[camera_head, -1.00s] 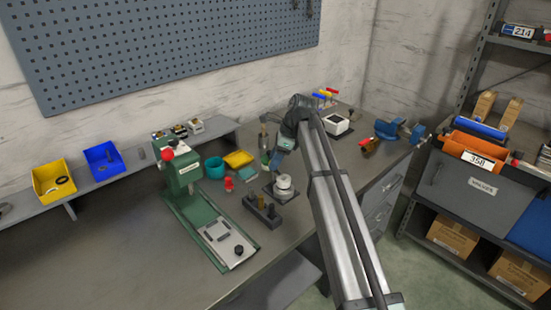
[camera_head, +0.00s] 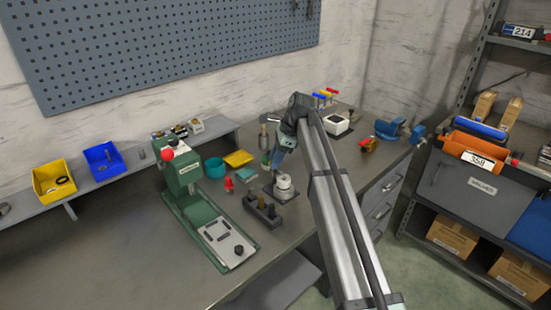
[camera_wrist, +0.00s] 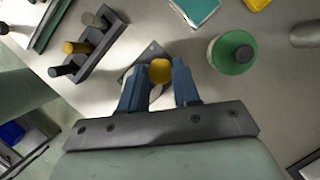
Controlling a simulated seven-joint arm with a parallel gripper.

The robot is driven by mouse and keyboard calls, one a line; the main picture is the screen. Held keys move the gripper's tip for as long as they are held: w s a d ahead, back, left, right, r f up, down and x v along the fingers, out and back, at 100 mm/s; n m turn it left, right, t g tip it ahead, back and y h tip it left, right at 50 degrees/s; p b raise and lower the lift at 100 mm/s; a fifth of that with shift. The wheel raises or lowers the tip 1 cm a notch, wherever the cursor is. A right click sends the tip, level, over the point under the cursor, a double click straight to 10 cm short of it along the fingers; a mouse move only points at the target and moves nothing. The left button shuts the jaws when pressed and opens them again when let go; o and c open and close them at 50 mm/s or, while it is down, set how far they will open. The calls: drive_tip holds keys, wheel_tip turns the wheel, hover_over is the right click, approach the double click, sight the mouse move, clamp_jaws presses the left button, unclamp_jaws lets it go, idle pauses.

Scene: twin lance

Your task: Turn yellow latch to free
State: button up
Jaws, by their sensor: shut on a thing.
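My gripper (camera_wrist: 160,88) points down over the workbench, its two blue fingers closed on a round yellow piece (camera_wrist: 160,70), which appears to be the yellow latch. The yellow piece sits between the fingertips in the wrist view, with its top showing and its lower part hidden. Under it is a grey square plate (camera_wrist: 151,52). In the head view my gripper (camera_head: 277,163) is tilted above a pale round fixture (camera_head: 283,186) on a dark plate; the latch cannot be made out there, nor its turned angle.
A dark rack (camera_head: 263,212) with upright pegs stands close to the left; it also shows in the wrist view (camera_wrist: 88,47). A green round container (camera_wrist: 232,54) stands close to the right. A green press (camera_head: 205,215) is further left. A blue vise (camera_head: 389,130) is at the right.

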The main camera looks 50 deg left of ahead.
drive_tip(key=n, duration=0.1)
drive_tip(key=n+h, duration=0.1)
drive_tip(key=n, duration=0.2)
drive_tip(key=shift+w+a+g+h, duration=0.1)
drive_tip(key=shift+a+g+h, duration=0.2)
drive_tip(key=shift+h, duration=0.1)
drive_tip(key=shift+n+h, duration=0.7)
drive_tip(key=shift+n, duration=1.5)
drive_tip(key=o, duration=1)
drive_tip(key=shift+o, duration=0.2)
drive_tip(key=shift+w+r, duration=0.15)
drive_tip(key=shift+r, duration=0.3)
drive_tip(key=w+a, duration=0.1)
drive_tip(key=w, duration=1.1)
drive_tip(key=shift+a, duration=0.4)
